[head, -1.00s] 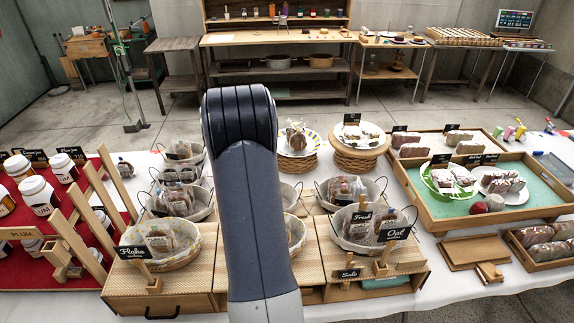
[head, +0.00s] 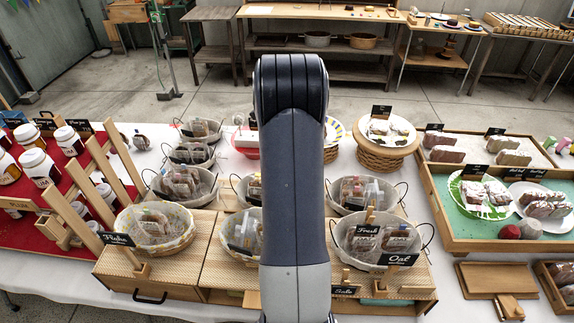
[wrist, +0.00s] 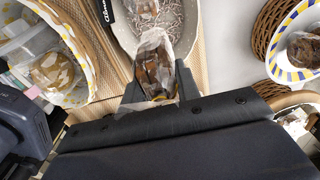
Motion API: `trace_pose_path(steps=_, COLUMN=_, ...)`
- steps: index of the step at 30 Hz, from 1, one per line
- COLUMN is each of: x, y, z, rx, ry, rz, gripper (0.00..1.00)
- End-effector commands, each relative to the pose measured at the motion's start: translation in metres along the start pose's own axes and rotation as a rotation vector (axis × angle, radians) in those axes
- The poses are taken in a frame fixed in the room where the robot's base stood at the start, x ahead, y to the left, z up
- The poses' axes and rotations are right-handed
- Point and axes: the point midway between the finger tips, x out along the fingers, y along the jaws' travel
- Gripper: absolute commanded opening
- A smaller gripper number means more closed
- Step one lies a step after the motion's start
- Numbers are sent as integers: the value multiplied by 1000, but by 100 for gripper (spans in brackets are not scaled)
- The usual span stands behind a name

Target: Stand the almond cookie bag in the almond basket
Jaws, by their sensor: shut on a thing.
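My gripper (wrist: 157,88) is shut on a clear bag of brown cookies (wrist: 154,62), which I take to be the almond cookie bag. In the wrist view the bag stands up between the fingers, over the near part of a light basket (wrist: 122,32) with shredded filler. Whether the bag touches the filler I cannot tell. Another bag (wrist: 146,8) lies farther in that basket. A dark sign (wrist: 104,12) stands beside it, partly cut off. No almond label is readable. In the head view my arm hides the gripper and held bag.
A yellow-patterned basket (wrist: 88,97) is close on the left in the wrist view. A striped plate (wrist: 273,68) with a cookie bag is on the right. In the head view, baskets marked Flake (head: 119,239) and Oat (head: 397,259) stand on wooden risers along the front.

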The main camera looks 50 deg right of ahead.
Motion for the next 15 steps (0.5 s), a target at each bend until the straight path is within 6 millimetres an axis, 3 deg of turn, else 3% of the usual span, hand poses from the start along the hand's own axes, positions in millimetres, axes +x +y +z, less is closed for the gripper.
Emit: trace_pose_path(steps=15, x=55, y=0, z=0, rx=-1, ry=0, rz=0, gripper=20)
